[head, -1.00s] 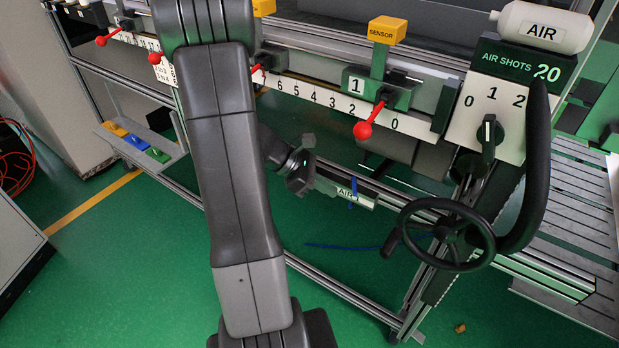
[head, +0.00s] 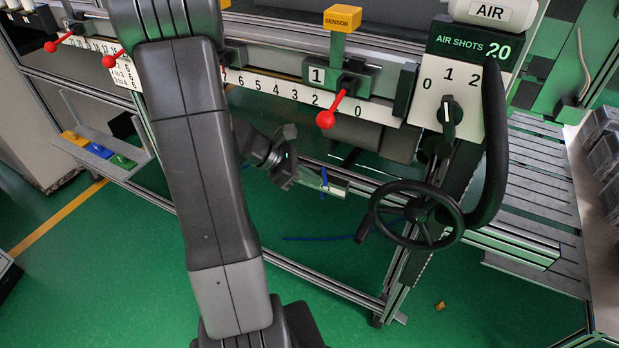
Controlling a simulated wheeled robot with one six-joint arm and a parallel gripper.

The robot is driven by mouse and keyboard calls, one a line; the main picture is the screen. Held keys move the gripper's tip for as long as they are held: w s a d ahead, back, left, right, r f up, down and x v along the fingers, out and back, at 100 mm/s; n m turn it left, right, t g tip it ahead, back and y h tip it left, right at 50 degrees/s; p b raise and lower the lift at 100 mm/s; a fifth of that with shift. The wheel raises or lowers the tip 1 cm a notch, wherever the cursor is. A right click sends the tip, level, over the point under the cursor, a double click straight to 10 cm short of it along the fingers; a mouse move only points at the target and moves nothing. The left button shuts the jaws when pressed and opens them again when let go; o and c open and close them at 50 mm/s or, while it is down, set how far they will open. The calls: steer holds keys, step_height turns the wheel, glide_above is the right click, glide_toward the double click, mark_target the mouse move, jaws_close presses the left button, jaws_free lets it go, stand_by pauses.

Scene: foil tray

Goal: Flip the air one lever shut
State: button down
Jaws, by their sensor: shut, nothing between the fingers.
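A small upright blue lever (head: 324,180) shows at a pale metal plate (head: 338,187) on the lower rail, left of the handwheel. I take it for the air lever; its lettering is not legible now. My gripper (head: 291,172) is just left of the lever, below the numbered scale. It is dark, small in view and shut, with nothing held. I cannot tell whether its tips touch the plate or lever. My arm crosses the left middle of the view.
A black handwheel (head: 417,215) stands to the right. Above are a red-knobbed handle (head: 326,119), a yellow sensor block (head: 342,18) and an air shots panel (head: 468,48) with a dial (head: 449,112). Blue, yellow and green blocks sit lower left. The green floor is mostly clear.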

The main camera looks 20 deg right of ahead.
mark_target(325, 183)
steer(key=shift+s+d+n+t+b, duration=0.1)
steer(key=shift+s+n+t+b, duration=0.1)
steer(key=shift+n+t+b, duration=0.2)
steer(key=n+t+b, duration=0.1)
steer(key=n+b, duration=0.1)
steer(key=s+d+n+t+b, duration=0.1)
steer(key=n+t+b, duration=0.1)
steer(key=b, duration=0.1)
steer(key=s+d+n+t+b, duration=0.1)
steer(key=t+b, duration=0.1)
steer(key=b, duration=0.1)
steer(key=shift+d+f+n, duration=0.2)
steer(key=shift+f+n, duration=0.1)
steer(key=shift+n, duration=0.1)
steer(key=n+t+b, duration=0.1)
steer(key=d+n+t+y+b, duration=0.1)
steer(key=n+t+b, duration=0.1)
steer(key=shift+s+d+r+n, duration=0.15)
steer(key=shift+d+r+n, duration=0.15)
steer(key=shift+n, duration=0.1)
steer(key=shift+d, duration=0.1)
steer(key=shift+d+b, duration=0.25)
steer(key=shift+b, duration=0.2)
steer(key=shift+w+a, duration=0.45)
steer(key=shift+w, duration=0.2)
